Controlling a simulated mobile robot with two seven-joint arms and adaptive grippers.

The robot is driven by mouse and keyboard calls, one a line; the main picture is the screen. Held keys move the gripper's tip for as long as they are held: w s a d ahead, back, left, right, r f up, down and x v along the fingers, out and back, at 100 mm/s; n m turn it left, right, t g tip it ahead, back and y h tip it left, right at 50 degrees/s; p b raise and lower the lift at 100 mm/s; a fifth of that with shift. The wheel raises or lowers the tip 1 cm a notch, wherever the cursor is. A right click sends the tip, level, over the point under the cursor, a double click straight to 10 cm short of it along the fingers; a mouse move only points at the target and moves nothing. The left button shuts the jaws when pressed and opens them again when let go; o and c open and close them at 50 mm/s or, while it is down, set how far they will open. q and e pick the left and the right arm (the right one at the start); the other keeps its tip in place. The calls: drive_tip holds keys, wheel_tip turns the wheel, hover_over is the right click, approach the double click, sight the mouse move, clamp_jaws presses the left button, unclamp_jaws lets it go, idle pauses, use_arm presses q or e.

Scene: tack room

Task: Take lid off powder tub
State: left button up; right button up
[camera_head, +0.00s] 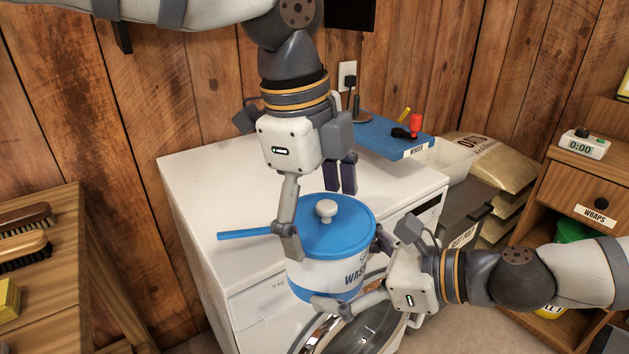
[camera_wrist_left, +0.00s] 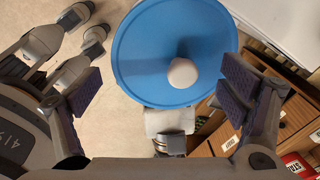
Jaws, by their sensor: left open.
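The powder tub (camera_head: 325,278) is white with a blue base. Its round blue lid (camera_head: 345,238) is on, with a white knob (camera_head: 326,209). In the left wrist view the lid (camera_wrist_left: 150,50) and knob (camera_wrist_left: 182,73) show between my fingers. My left gripper (camera_head: 317,208) is open and empty above the lid; in its wrist view the fingertips (camera_wrist_left: 160,85) stand wide apart. My right gripper (camera_head: 355,275) is shut on the tub's body from the right, one finger low at its front. It seems to hold the tub off the floor, before the washer's front edge. The far finger is partly hidden.
A white washing machine (camera_head: 205,190) stands behind the tub, its top mostly clear. A blue rod-like handle (camera_head: 243,234) shows left of the lid. A blue tray (camera_head: 375,135) sits at the back. A wooden bench with brushes (camera_head: 25,245) is left; a drawer cabinet (camera_head: 570,185) is right.

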use_arm(q)
drive_tip(key=shift+c, duration=0.2)
use_arm(e)
drive_tip(key=shift+r, duration=0.15)
use_arm(q)
drive_tip(key=c, duration=1.4)
use_arm(e)
drive_tip(key=shift+a, duration=0.1)
drive_tip(key=shift+s+r, duration=0.1)
use_arm(q)
drive_tip(key=shift+r, duration=0.4)
use_arm(e)
drive_tip(key=shift+s+a, duration=0.1)
use_arm(q)
drive_tip(key=shift+r, duration=0.3)
drive_tip(key=shift+s+r, duration=0.1)
drive_tip(key=shift+r, duration=0.5)
use_arm(e)
drive_tip(key=shift+w, duration=0.2)
